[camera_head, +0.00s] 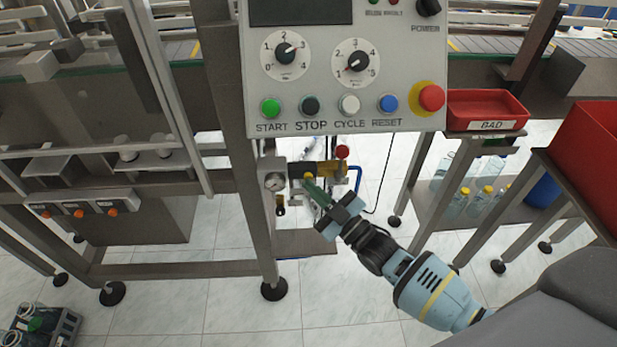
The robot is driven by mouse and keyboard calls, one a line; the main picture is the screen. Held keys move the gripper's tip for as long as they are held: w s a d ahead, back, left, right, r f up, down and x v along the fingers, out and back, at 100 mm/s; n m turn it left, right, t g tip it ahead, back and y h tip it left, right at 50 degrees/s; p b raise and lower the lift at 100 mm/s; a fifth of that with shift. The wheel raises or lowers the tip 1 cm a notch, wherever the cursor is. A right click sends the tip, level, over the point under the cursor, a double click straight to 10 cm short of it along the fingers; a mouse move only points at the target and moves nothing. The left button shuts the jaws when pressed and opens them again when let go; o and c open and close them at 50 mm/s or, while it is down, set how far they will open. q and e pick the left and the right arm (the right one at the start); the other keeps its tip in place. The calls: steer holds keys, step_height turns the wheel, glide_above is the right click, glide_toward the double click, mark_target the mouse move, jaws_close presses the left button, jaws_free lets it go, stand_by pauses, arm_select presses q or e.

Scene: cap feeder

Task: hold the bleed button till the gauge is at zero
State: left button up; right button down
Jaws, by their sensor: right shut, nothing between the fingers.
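A small round pressure gauge (273,182) sits on a grey block below the control panel; its needle is too small to read. Right of it is a yellow brass valve body (332,169) with a red knob (342,152) above it. A small yellow button (309,177) shows just right of the gauge. My right gripper (312,188) is shut and empty, with its green fingertips at or very close to the yellow button. I cannot tell whether they touch it or press it in. My left gripper is not in view.
The control panel (347,88) with dials, buttons and a red emergency stop (431,98) overhangs the gauge. A steel post (253,200) stands left of it. A blue hose (357,180) and a black cable hang at right. A red BAD tray (486,108) is further right.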

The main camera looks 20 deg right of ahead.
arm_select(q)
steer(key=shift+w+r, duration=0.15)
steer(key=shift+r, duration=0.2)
arm_select(e)
steer(key=shift+s+a, duration=0.2)
steer(key=shift+s, duration=0.45)
arm_select(q)
steer(key=shift+p, duration=0.3)
